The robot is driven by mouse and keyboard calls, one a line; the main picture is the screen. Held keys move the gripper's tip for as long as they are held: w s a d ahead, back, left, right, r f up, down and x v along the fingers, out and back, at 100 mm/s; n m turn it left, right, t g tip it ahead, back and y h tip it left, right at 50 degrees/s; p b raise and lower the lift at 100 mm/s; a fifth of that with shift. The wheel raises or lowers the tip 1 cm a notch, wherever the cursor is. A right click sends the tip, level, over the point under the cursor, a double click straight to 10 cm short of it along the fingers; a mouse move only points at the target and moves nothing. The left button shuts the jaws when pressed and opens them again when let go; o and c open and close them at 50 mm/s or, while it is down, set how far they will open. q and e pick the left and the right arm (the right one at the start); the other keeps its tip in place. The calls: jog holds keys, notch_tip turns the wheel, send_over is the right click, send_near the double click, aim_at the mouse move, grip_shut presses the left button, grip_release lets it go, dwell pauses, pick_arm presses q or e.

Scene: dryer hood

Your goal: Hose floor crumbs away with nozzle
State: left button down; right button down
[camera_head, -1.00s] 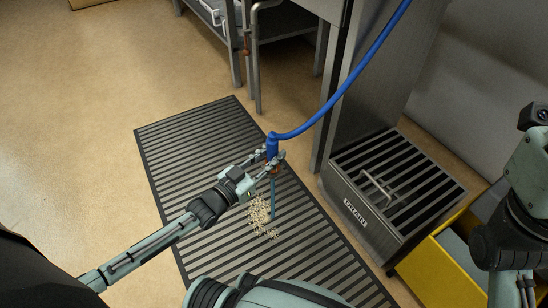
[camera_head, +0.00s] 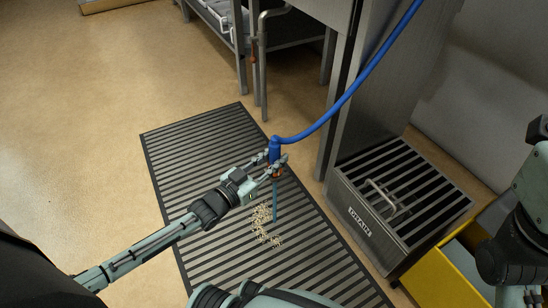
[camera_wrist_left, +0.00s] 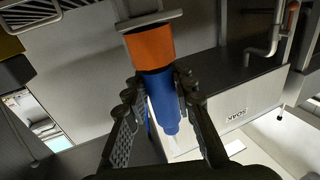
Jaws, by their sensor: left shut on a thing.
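My left gripper (camera_head: 277,168) is shut on the nozzle (camera_head: 274,150), a blue body with an orange-brown collar. It holds the nozzle upright above the slatted floor mat. In the left wrist view the fingers (camera_wrist_left: 158,100) close on both sides of the nozzle's blue body (camera_wrist_left: 162,98), and the orange collar (camera_wrist_left: 150,48) shows beyond them. A thin bluish stream (camera_head: 275,203) runs down from the nozzle toward the mat. Pale crumbs (camera_head: 262,224) lie in a patch on the mat (camera_head: 205,150), just left of and below the stream. My right gripper is not in view; only part of that arm shows at the right edge.
A blue hose (camera_head: 345,98) runs from the nozzle to the top right. A grated metal box marked DRAIN (camera_head: 360,222) stands right of the mat. A yellow bin (camera_head: 440,277) is beside it. A metal rack (camera_head: 240,45) stands at the back. The tan floor at left is clear.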

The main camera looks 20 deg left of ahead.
pick_arm(q)
jog(key=shift+w+a, duration=0.1)
jog(key=shift+w, duration=0.05)
dwell(0.5)
jog(key=shift+w+a+b, duration=0.25)
jog(key=shift+w+a, duration=0.3)
jog(key=shift+a, duration=0.15)
jog(key=shift+w+a+b, duration=0.2)
jog(key=shift+w+a, duration=0.3)
jog(key=shift+a, duration=0.2)
jog(key=shift+w+a, duration=0.1)
dwell(0.6)
jog(key=w+a+b, duration=0.1)
jog(key=w+a, duration=0.1)
jog(key=shift+w+a+r, duration=0.1)
jog(key=shift+a, duration=0.3)
dwell(0.3)
dwell(1.2)
